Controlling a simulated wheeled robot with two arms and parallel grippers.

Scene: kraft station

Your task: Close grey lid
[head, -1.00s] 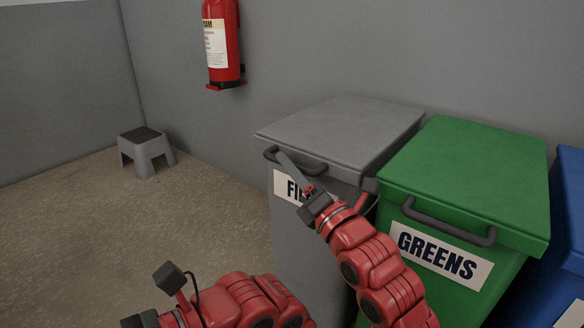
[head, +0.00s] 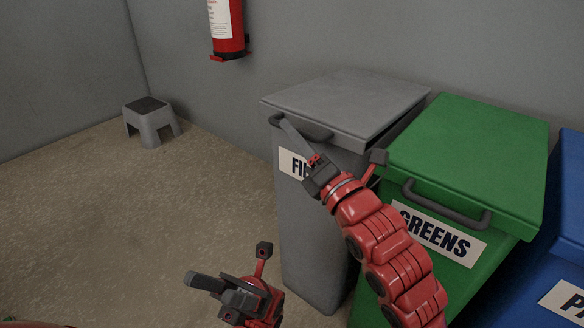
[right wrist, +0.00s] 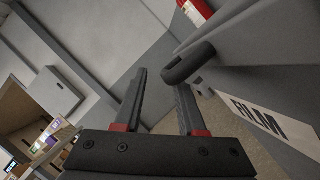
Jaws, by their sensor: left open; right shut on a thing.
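The grey lid (head: 345,103) lies over the grey bin labelled FILM (head: 310,215), nearly level in the head view. I cannot tell whether it is fully seated. Its dark handle (head: 318,133) runs along the front edge; it also shows in the right wrist view (right wrist: 188,66). My right gripper (head: 288,128) is at the left part of this handle, shut on it, and partly hides the bin's label. Its fingers also show in the right wrist view (right wrist: 158,98), with the handle at the right finger. My left gripper (head: 212,284) is open and empty, low in front of the grey bin.
The green bin labelled GREENS (head: 465,150) stands close to the right of the grey bin. A blue bin (head: 570,200) is at the far right. A fire extinguisher (head: 228,28) hangs on the wall. A step stool (head: 152,122) stands on the floor, which is clear at left.

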